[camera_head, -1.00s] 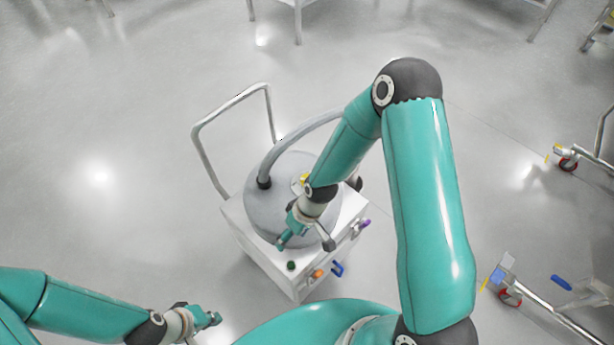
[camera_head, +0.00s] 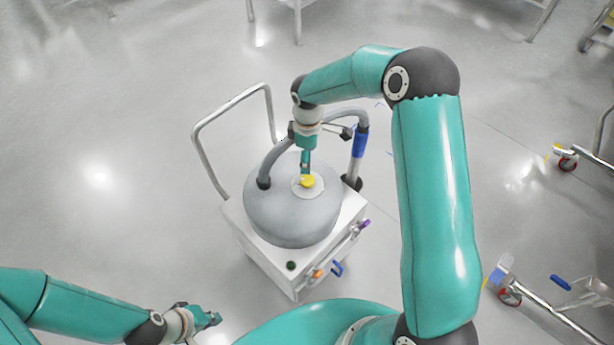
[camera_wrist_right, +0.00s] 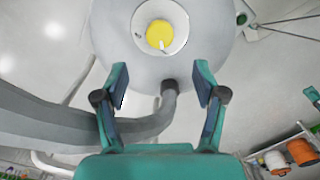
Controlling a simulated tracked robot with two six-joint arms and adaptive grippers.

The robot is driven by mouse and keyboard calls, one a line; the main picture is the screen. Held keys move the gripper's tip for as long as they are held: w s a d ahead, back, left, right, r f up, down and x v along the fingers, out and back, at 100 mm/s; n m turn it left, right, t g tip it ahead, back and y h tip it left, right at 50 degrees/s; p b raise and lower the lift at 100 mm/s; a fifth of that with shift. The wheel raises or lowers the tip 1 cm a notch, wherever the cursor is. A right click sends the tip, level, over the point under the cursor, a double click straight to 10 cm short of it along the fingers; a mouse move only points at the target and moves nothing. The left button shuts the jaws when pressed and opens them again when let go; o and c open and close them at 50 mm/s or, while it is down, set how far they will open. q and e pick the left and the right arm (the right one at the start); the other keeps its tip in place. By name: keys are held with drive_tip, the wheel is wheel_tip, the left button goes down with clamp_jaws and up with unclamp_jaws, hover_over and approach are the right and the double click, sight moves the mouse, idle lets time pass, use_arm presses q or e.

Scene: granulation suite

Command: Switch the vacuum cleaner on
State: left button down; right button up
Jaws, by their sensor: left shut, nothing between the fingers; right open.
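The vacuum cleaner has a grey dome (camera_head: 275,215) on a white box (camera_head: 272,262). On top of the dome, a yellow knob (camera_head: 307,181) sits on a pale dial disc. In the right wrist view the knob (camera_wrist_right: 159,34) is beyond my fingertips, roughly centred between them, with small marks on its disc. My right gripper (camera_head: 306,168) points down beside the knob in the head view; in the wrist view (camera_wrist_right: 161,80) it is open and empty. Whether it touches the knob is unclear. My left gripper (camera_head: 212,319) is shut and empty, low left, away from the vacuum.
A grey hose (camera_head: 272,160) arches from the dome near my right gripper to a blue-gripped wand (camera_head: 360,142). A metal push handle (camera_head: 198,150) rises at the left. A dark green button (camera_head: 291,265) and coloured items line the box's front. Wheeled metal frames stand at the right.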

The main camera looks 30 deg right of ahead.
sight(308, 179)
wheel_tip(308, 179, down, 10)
drive_tip(key=shift+f+p, duration=0.2)
drive_tip(key=shift+p, duration=0.2)
